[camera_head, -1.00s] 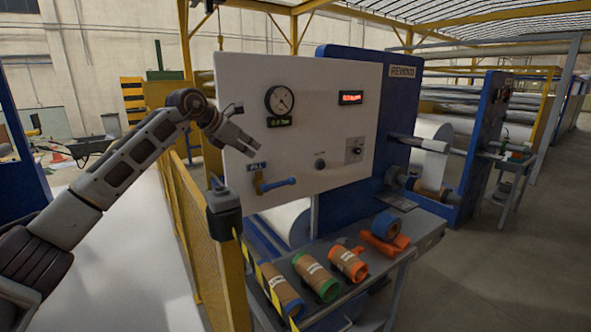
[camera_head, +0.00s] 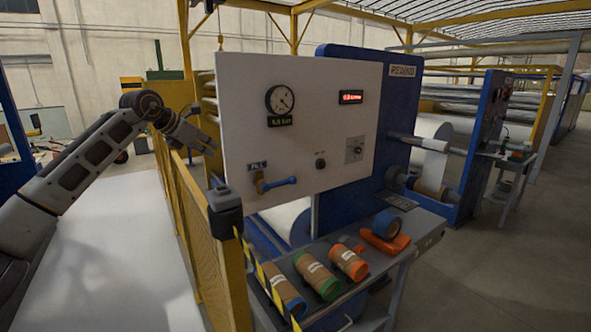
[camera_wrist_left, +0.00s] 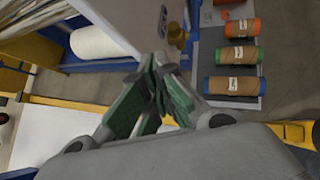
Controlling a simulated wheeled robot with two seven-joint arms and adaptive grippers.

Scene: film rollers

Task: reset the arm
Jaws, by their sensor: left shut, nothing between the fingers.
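My left arm (camera_head: 70,175) comes in from the left in the head view. Its gripper (camera_head: 212,148) is by the left edge of the white control panel (camera_head: 325,125), apart from the blue-handled valve (camera_head: 277,184). In the left wrist view the fingers of my left gripper (camera_wrist_left: 156,75) are together at the tips with nothing between them. The right gripper is not in view.
A yellow mesh fence (camera_head: 200,235) with a dark post top stands below the gripper. A grey table (camera_head: 425,232) holds several cores with blue, green and orange ends. The blue rewind machine (camera_head: 350,75) stands behind the panel.

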